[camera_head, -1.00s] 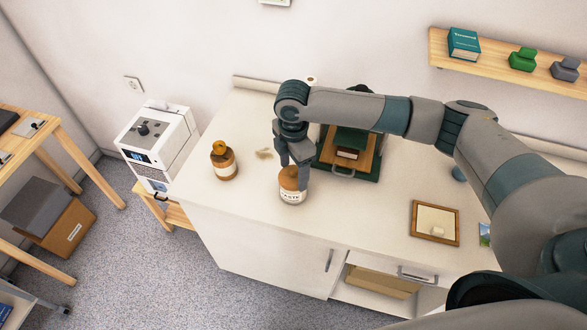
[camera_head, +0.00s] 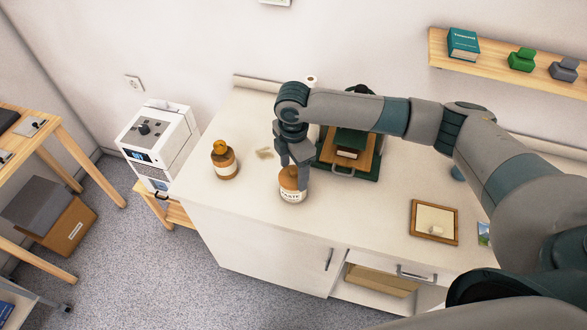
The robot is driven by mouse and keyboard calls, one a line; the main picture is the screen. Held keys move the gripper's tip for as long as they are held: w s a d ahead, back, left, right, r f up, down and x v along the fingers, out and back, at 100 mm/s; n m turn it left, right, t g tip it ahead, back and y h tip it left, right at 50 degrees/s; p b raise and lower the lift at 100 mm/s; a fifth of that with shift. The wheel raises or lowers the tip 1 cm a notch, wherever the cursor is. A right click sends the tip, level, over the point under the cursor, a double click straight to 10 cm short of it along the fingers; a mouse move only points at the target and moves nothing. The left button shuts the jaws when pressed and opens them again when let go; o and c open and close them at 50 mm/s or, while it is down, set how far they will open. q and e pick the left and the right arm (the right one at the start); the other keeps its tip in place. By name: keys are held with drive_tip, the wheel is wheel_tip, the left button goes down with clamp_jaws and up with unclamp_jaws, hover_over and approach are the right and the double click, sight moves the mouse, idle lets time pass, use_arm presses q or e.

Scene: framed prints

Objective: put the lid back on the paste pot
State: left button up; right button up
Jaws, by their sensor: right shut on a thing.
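The paste pot (camera_head: 293,194) is a brown jar with a white label, standing near the counter's front left edge. My right gripper (camera_head: 293,170) points down at the top of the pot. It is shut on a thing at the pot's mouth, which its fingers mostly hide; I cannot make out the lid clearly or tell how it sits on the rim. My left gripper is not in view.
A brown bottle (camera_head: 224,160) stands to the left on the white counter (camera_head: 250,210). A green press with a wooden tray (camera_head: 349,153) stands behind right. A wooden frame (camera_head: 435,222) lies further right. Free counter lies between pot and frame.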

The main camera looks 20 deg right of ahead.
drive_tip(key=shift+p, duration=0.4)
idle(0.3)
drive_tip(key=o, duration=1.5)
drive_tip(key=shift+c, duration=0.2)
drive_tip(key=shift+r+p, duration=1.25)
drive_tip(key=shift+p, duration=0.05)
drive_tip(key=shift+r+p, duration=0.4)
drive_tip(key=shift+r, duration=1.85)
